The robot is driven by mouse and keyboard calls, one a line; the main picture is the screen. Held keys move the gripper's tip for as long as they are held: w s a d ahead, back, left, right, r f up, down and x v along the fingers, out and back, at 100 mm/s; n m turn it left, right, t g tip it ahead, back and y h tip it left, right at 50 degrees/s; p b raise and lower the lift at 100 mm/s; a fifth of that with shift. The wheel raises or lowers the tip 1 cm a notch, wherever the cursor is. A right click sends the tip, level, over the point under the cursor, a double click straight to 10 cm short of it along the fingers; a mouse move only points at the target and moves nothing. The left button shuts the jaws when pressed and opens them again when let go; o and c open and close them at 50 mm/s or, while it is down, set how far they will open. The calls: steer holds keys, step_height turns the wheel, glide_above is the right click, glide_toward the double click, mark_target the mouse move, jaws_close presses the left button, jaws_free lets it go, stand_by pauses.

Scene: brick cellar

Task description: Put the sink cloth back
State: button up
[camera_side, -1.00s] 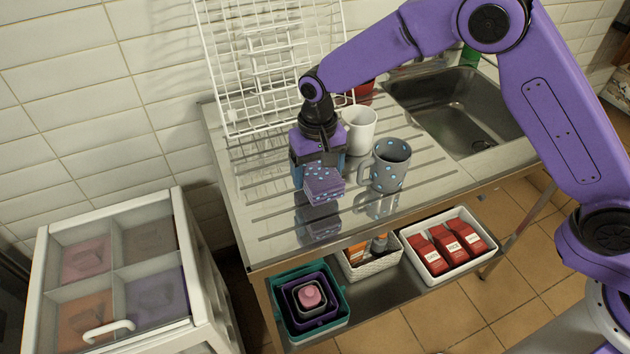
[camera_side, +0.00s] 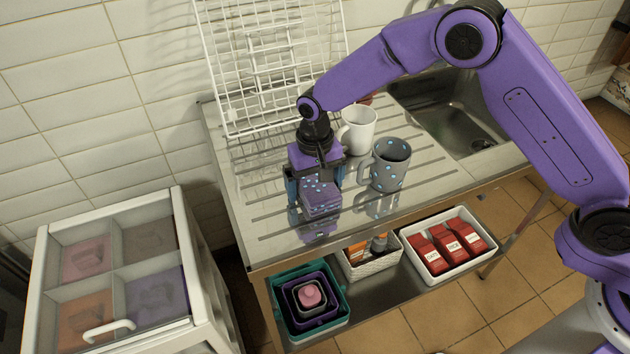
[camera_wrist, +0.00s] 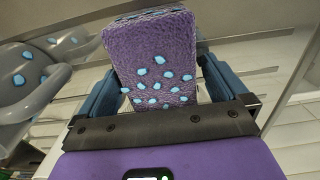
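The sink cloth (camera_side: 320,198) is a purple folded block with light blue dots, at the front left part of the steel drainboard (camera_side: 265,220). My gripper (camera_side: 314,190) points down over it with a blue finger on either side. In the wrist view the cloth (camera_wrist: 158,65) stands between the two fingers, which lie close against its sides; my gripper (camera_wrist: 160,80) looks shut on it. The cloth's underside is close to its reflection in the steel; I cannot tell whether it touches.
A grey dotted mug (camera_side: 390,165) stands just right of the cloth, with a white mug (camera_side: 357,130) behind. A white wire rack (camera_side: 275,65) leans at the back; the sink (camera_side: 450,110) is right. Nested bins (camera_side: 340,275) sit below. A white glass-topped cabinet (camera_side: 120,270) stands left.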

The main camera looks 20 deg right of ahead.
mark_target(315, 180)
step_height(315, 180, up, 12)
steer(key=shift+r, duration=0.2)
stand_by(0.4)
steer(key=s+d+r+n, duration=0.2)
steer(key=s+d+n, duration=0.4)
steer(key=s+d, duration=0.7)
steer(key=s+d+r+n, duration=0.2)
steer(key=s+d+n, duration=0.4)
steer(key=s+d, duration=0.8)
steer(key=s, duration=0.5)
steer(key=shift+d+n, duration=0.3)
steer(key=shift+w+r, duration=0.1)
stand_by(0.9)
